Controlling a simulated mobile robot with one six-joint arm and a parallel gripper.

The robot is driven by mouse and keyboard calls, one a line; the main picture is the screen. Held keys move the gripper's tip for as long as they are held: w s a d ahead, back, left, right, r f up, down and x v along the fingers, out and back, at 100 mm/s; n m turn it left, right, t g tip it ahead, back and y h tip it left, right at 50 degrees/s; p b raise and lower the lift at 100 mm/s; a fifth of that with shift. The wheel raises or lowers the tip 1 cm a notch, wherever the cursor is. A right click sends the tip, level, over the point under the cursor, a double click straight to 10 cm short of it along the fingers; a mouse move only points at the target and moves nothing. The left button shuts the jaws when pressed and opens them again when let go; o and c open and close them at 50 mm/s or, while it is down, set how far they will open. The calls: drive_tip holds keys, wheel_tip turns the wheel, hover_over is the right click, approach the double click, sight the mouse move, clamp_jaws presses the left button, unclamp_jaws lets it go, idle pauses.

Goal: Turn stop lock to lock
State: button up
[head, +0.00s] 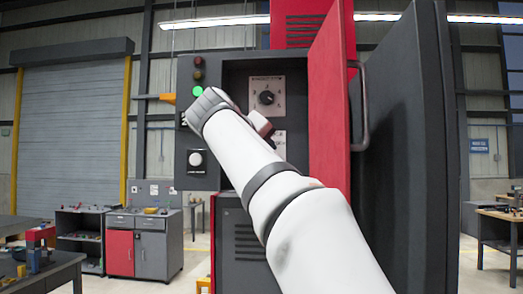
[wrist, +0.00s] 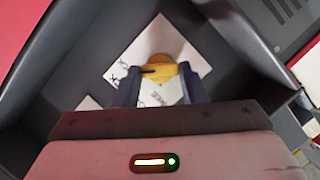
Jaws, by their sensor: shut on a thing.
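The lettering is too small and tilted to read, so the knob's setting is unclear. In the head view my white arm covers the knob, and only part of a white plate (head: 280,139) shows beside my wrist.
A black rotary dial (head: 267,98) on a white scale plate sits above in the same cabinet. An open red door (head: 331,95) with a grey handle (head: 362,110) stands close at right. A green lamp (head: 197,91) is lit at left, above a white round button (head: 196,158).

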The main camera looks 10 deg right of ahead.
drive_tip(key=shift+f+m+y, duration=0.1)
drive_tip(key=shift+m+y, duration=0.2)
drive_tip(key=shift+m, duration=0.1)
idle(0.3)
drive_tip(key=o, duration=1)
drive_tip(key=v, duration=0.8)
drive_tip(key=shift+b, duration=0.3)
drive_tip(key=shift+w, duration=0.1)
